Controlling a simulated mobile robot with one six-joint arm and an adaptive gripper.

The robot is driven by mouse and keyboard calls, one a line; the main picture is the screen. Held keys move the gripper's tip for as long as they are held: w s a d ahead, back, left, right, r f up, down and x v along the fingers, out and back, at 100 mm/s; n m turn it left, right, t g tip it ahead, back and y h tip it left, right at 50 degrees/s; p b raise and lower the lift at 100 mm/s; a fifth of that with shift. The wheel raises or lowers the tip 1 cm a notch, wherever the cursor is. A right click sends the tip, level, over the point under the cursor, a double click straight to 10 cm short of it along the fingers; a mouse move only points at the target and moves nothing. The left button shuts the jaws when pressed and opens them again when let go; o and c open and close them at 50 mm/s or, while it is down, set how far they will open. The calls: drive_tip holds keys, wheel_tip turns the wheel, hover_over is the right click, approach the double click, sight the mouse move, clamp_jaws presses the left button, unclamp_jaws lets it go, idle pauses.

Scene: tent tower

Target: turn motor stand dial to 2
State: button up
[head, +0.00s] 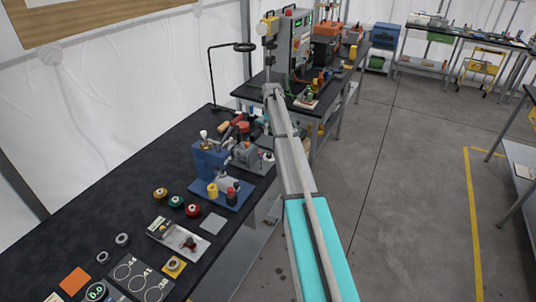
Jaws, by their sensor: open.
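I cannot single out the motor stand's dial or read a setting on it. A grey, motor-like unit (245,153) stands on the near black bench beside a blue fixture with a white ball-topped lever (208,155). A grey control box (298,45) with a small green display and red parts stands on the bench behind; its small controls are too small to read. My arm reaches from the bottom of the head view up toward that box. I cannot make out my gripper or its fingers at the arm's far end.
Open grey floor (410,190) lies to the right.

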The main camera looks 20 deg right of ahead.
sight(269, 153)
drive_tip(key=shift+f, duration=0.15)
drive_tip(key=f+b, duration=1.3)
drive_tip(key=shift+s+a+f+b, duration=0.1)
drive_tip(key=shift+a+f+b, duration=0.15)
drive_tip(key=shift+b, duration=0.15)
idle(0.6)
clamp_jaws()
drive_tip(key=shift+a, duration=0.3)
drive_tip(key=shift+d, duration=0.2)
